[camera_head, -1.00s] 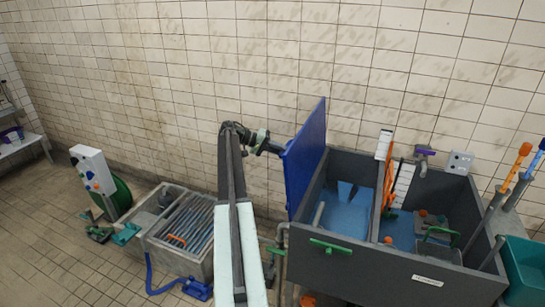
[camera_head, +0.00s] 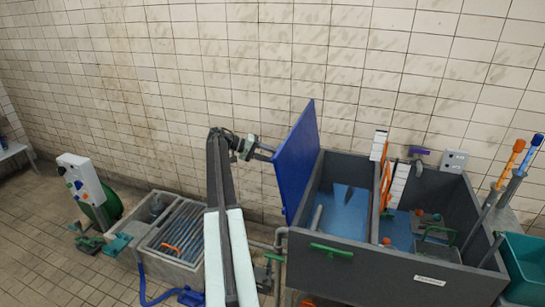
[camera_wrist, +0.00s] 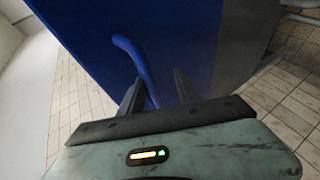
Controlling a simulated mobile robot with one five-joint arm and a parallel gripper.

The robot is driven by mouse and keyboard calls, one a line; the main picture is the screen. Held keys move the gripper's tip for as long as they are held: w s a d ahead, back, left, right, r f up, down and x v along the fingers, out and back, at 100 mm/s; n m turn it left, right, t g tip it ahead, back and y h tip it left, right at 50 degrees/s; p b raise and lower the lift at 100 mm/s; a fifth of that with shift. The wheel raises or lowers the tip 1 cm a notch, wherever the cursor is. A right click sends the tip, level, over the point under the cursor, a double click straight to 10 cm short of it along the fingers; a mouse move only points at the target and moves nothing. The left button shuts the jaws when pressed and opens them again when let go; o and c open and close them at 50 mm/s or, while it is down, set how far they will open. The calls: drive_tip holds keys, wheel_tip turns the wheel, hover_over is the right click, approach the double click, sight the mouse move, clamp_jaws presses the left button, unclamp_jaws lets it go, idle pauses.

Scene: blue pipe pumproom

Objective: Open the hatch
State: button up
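The hatch (camera_head: 299,160) is a blue panel standing raised at the left edge of a grey tank (camera_head: 395,266), leaning outward to the left. The tank's interior is uncovered and its blue floor shows. My gripper (camera_head: 262,155) is on the hatch's outer left side, close to its face. In the wrist view, the blue bar handle (camera_wrist: 134,55) on the hatch (camera_wrist: 185,35) runs down between the fingers of my gripper (camera_wrist: 158,80). The fingers are apart, with a gap visible between the handle and the right finger. The handle's lower end is hidden behind the gripper body.
A divider with orange and white items (camera_head: 385,180) splits the tank. A green handle (camera_head: 331,250) is on its front. A grated grey basin (camera_head: 178,240) is at left; a teal bin (camera_head: 525,268) is at right. The tiled wall is close behind.

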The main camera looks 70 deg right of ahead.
drive_tip(key=shift+s+a+r, duration=0.1)
drive_tip(key=shift+s+r, duration=0.05)
drive_tip(key=p+v, duration=0.3)
drive_tip(key=v, duration=0.4)
drive_tip(key=shift+w+r, duration=0.15)
drive_tip(key=shift+w, duration=0.05)
drive_tip(key=shift+w+a, duration=0.15)
